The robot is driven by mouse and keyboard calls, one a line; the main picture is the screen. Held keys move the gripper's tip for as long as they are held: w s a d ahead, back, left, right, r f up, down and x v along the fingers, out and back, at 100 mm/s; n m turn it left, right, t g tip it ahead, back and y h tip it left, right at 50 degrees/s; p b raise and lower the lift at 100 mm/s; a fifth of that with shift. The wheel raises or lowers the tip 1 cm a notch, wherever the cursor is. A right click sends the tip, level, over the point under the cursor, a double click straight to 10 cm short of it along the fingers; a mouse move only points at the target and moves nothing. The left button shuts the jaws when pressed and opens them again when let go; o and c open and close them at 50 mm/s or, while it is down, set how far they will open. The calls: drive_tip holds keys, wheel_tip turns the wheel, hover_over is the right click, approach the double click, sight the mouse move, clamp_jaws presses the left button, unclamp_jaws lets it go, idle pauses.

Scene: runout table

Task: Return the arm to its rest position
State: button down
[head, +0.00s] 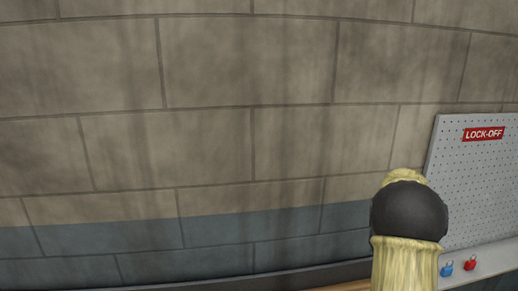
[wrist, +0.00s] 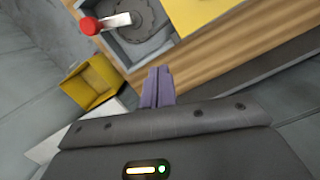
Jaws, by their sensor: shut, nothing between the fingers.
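In the wrist view my gripper (wrist: 157,75) shows its two purple-grey fingers pressed together, shut, with nothing between them. The fingertips appear over the edge of a wooden table (wrist: 185,60), seen at a tilt. In the head view a part of my arm, dark and pale yellow, rises at the lower right; my gripper is not visible there.
A grey box with a dark disc (wrist: 140,25) and a red-knobbed lever (wrist: 90,25) is on the table. A yellow panel (wrist: 200,12) lies beside it, and a yellow bin (wrist: 90,82) left. A LOCK-OFF pegboard (head: 475,185) has blue (head: 447,269) and red (head: 470,263) padlocks below.

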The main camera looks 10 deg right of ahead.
drive_tip(key=s+a+f+n+t, duration=0.1)
drive_tip(key=s+a, duration=0.3)
drive_tip(key=a, duration=0.5)
drive_tip(key=s+a+f+n+t, duration=0.1)
drive_tip(key=s+a, duration=0.3)
drive_tip(key=a, duration=0.5)
drive_tip(key=s+a+f+n+t, duration=0.1)
drive_tip(key=s+a, duration=0.3)
drive_tip(key=a, duration=0.5)
drive_tip(key=shift+s+a+f+n+t, duration=0.3)
drive_tip(key=shift+n+t, duration=0.1)
drive_tip(key=shift+t, duration=0.3)
